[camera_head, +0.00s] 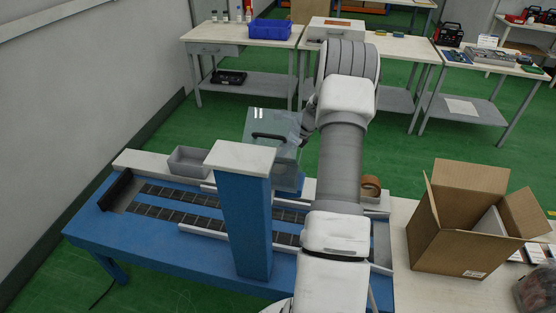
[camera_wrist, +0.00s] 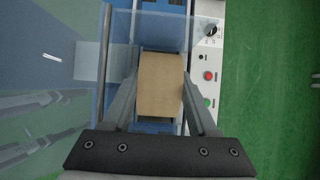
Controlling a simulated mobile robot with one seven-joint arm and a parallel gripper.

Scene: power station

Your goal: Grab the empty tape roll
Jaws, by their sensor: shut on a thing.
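My gripper (camera_wrist: 160,82) is shut on a plain tan roll, which looks like the empty tape roll (camera_wrist: 160,88). The roll's flat tan outer band fills the space between the two fingers in the wrist view. In the head view my gripper (camera_head: 308,122) is partly hidden behind my arm, near a clear panel, and the held roll cannot be made out. Another brown tape roll (camera_head: 371,186) rests at the back edge of the blue machine, just right of my arm.
The blue conveyor machine (camera_head: 160,238) has a tall blue post (camera_head: 250,225) and a clear panel (camera_head: 262,128). A grey bin (camera_head: 188,161) sits at its back left. An open cardboard box (camera_head: 440,232) stands right. Red and green buttons (camera_wrist: 208,76) lie right of the gripper.

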